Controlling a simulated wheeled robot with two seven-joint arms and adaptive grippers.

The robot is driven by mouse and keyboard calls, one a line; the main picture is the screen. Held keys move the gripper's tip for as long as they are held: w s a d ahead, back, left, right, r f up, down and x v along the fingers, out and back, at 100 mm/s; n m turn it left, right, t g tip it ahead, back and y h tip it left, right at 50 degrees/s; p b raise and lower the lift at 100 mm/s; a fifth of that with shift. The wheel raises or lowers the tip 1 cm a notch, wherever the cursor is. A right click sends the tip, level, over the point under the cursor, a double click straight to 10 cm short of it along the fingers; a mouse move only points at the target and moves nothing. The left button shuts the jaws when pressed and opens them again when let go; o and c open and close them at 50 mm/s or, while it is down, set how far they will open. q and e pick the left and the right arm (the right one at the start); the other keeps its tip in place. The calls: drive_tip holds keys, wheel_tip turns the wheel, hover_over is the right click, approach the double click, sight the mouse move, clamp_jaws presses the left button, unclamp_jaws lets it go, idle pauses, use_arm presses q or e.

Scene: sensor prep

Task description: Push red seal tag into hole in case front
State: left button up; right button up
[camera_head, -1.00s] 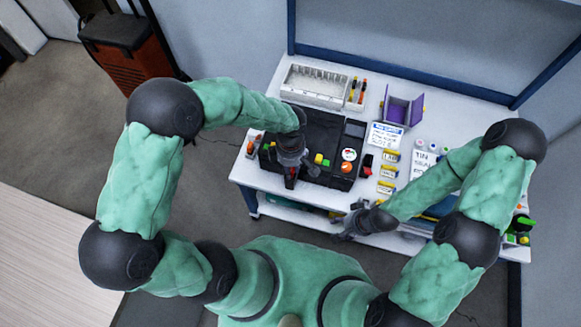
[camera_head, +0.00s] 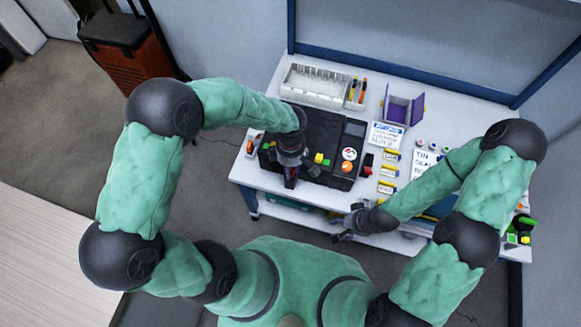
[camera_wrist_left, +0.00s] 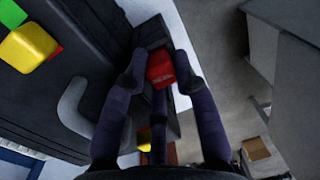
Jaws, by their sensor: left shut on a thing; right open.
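The red seal tag (camera_wrist_left: 160,70) is between the fingertips of my left gripper (camera_wrist_left: 163,78) in the left wrist view, close against a dark part of the case. In the head view my left gripper (camera_head: 290,178) is at the front edge of the black case (camera_head: 325,128), left of its middle. The hole in the case front is hidden, and I cannot tell how far in the tag is. My right gripper (camera_head: 346,228) is open and empty, in front of the table's front edge, right of the case.
A grey bin tray (camera_head: 317,88) and a purple holder (camera_head: 402,108) stand behind the case on the white table (camera_head: 285,75). White cards and several yellow labelled pieces (camera_head: 389,172) lie right of the case. An orange-knobbed item (camera_head: 251,146) is at the left.

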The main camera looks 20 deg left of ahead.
use_arm(q)
drive_tip(key=shift+f+b, duration=0.25)
drive_tip(key=shift+b, duration=0.05)
idle(0.8)
drive_tip(key=o, duration=1.3)
drive_tip(key=shift+r, duration=0.2)
drive_tip(key=shift+r+p, duration=2.4)
drive_tip(key=shift+r, duration=0.95)
drive_tip(key=shift+s+f, duration=0.1)
